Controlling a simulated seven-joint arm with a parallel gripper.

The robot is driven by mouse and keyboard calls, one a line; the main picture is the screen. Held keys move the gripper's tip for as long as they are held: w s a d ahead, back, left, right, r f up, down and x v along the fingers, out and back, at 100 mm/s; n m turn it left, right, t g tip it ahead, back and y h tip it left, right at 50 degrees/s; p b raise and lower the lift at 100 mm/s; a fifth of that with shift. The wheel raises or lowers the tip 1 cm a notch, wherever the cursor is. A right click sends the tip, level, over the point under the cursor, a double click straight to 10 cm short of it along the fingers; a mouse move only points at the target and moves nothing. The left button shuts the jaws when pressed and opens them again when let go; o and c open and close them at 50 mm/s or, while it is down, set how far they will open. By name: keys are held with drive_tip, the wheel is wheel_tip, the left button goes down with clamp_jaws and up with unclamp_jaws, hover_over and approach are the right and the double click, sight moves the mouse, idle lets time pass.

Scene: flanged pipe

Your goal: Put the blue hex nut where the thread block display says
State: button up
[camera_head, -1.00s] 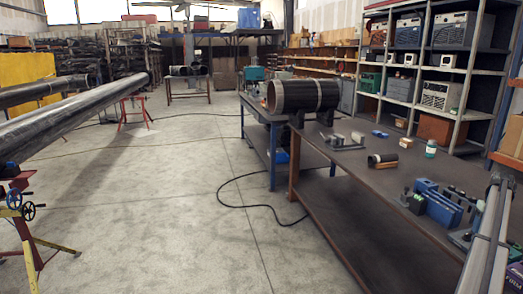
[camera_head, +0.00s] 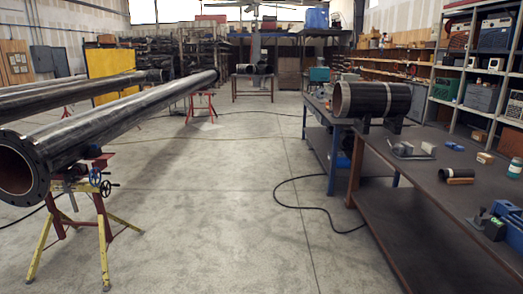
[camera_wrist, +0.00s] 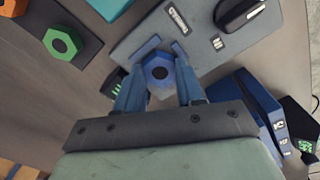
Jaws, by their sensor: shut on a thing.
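In the wrist view, the blue hex nut (camera_wrist: 160,70) sits between the fingers of my gripper (camera_wrist: 159,88), which is shut on it. The nut's dark bore faces the camera. It overlaps the edge of a grey block (camera_wrist: 140,48) with white lettering; I cannot tell whether it touches it. A small dark display with green marks (camera_wrist: 116,88) is partly hidden by the left finger. Another dark display with green marks (camera_wrist: 304,143) is at the right edge. I cannot read either, nor tell which is the thread block's. My gripper is not visible in the head view.
In the wrist view, a green hex nut (camera_wrist: 62,43) lies on a dark plate, with an orange part (camera_wrist: 13,8) beyond. A blue block (camera_wrist: 247,108) with white labels stands right of the fingers. In the head view, a flanged pipe (camera_head: 105,130) is left and the workbench (camera_head: 420,188) right.

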drive_tip(key=shift+r, duration=0.15)
drive_tip(key=shift+c, duration=0.4)
drive_tip(key=shift+r, duration=1.35)
drive_tip(key=shift+s+d+r, duration=0.1)
drive_tip(key=shift+s+d, duration=0.05)
drive_tip(key=shift+s, duration=0.05)
drive_tip(key=shift+s+r, duration=0.8)
drive_tip(key=shift+s, duration=0.15)
drive_tip(key=s+a+r, duration=0.2)
drive_tip(key=s+a, duration=0.6)
drive_tip(key=a, duration=0.2)
drive_tip(key=shift+s+a+r, duration=0.25)
drive_tip(key=shift+s+a, duration=0.1)
drive_tip(key=shift+a, duration=0.05)
